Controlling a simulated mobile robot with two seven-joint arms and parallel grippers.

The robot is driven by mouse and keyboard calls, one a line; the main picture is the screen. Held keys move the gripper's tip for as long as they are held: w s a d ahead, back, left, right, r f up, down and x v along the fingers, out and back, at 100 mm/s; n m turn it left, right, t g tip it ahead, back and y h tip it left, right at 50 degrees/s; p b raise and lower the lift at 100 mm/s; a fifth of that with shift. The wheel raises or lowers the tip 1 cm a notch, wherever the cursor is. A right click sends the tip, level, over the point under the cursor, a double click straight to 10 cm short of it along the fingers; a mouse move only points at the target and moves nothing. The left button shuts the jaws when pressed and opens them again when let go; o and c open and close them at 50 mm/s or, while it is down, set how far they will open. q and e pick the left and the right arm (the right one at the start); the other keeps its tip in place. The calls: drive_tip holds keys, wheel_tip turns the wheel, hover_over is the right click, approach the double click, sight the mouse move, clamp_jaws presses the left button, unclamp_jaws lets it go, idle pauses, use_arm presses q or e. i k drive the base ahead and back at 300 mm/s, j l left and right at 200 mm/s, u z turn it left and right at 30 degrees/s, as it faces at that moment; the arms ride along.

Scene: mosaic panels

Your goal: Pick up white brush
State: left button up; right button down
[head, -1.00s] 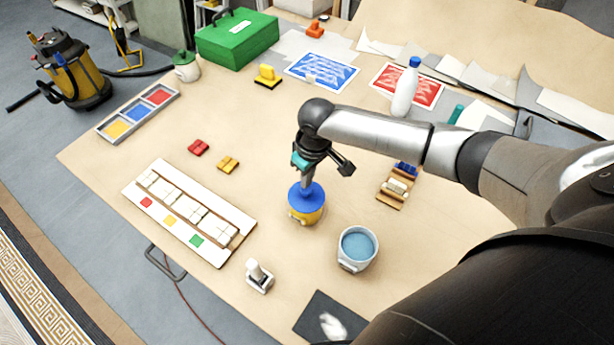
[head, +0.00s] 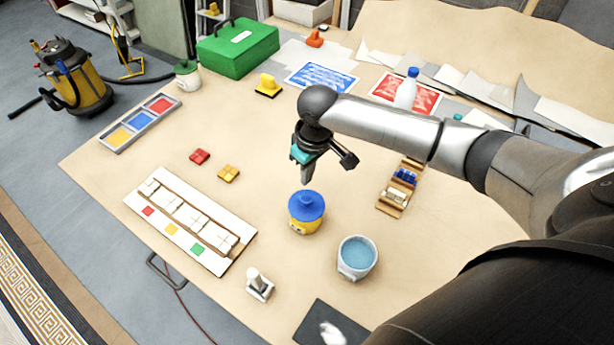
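A small wooden rack (head: 388,209) lies on the table right of centre, below my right forearm. In it are a white piece (head: 396,194), which looks like the white brush, and a blue piece (head: 405,175) beside it. They are too small to make out bristles or handles. My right gripper (head: 307,175) points down, left of the rack and just above a yellow pot with a blue lid (head: 307,204). It shows no object in it, and the gap between its fingers is not clear. My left gripper is out of view.
A cup of blue water (head: 357,253) stands between pot and front edge. A white stand (head: 259,284), a tile tray (head: 190,222) and red (head: 200,156) and yellow (head: 228,173) pieces lie left. A white bottle (head: 407,92) stands behind my forearm.

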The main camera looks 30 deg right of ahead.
sight(252, 274)
drive_tip(key=k+j, duration=0.5)
drive_tip(key=k, duration=0.2)
drive_tip(key=k+j, duration=0.5)
drive_tip(key=k, duration=0.15)
